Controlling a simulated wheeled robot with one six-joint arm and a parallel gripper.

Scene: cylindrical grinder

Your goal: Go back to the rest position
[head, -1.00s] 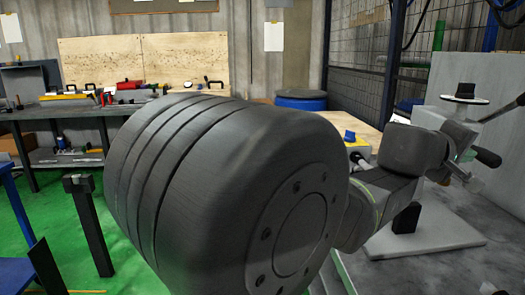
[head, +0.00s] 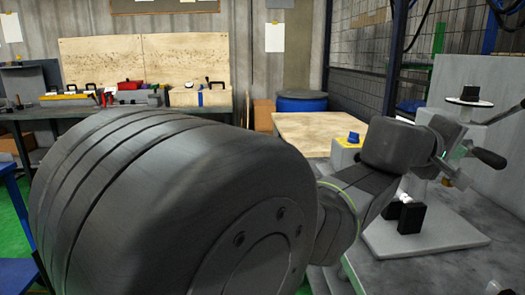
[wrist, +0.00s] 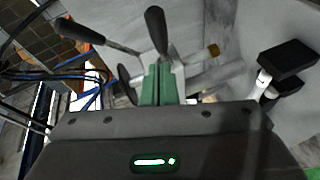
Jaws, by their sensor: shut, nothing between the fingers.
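My gripper (wrist: 157,86) shows in the wrist view as two green fingers pressed together, with nothing between them. Behind the fingers in that view are two dark-knobbed levers (wrist: 156,28) of the grinder. In the head view my own arm fills the foreground and reaches right towards the grinder (head: 495,140). The gripper end there is small and partly hidden behind my wrist, so its fingers are hard to make out.
A black block on a white stem (wrist: 287,58) stands at the right of the wrist view. A workbench with tools (head: 60,108) stands at the back left.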

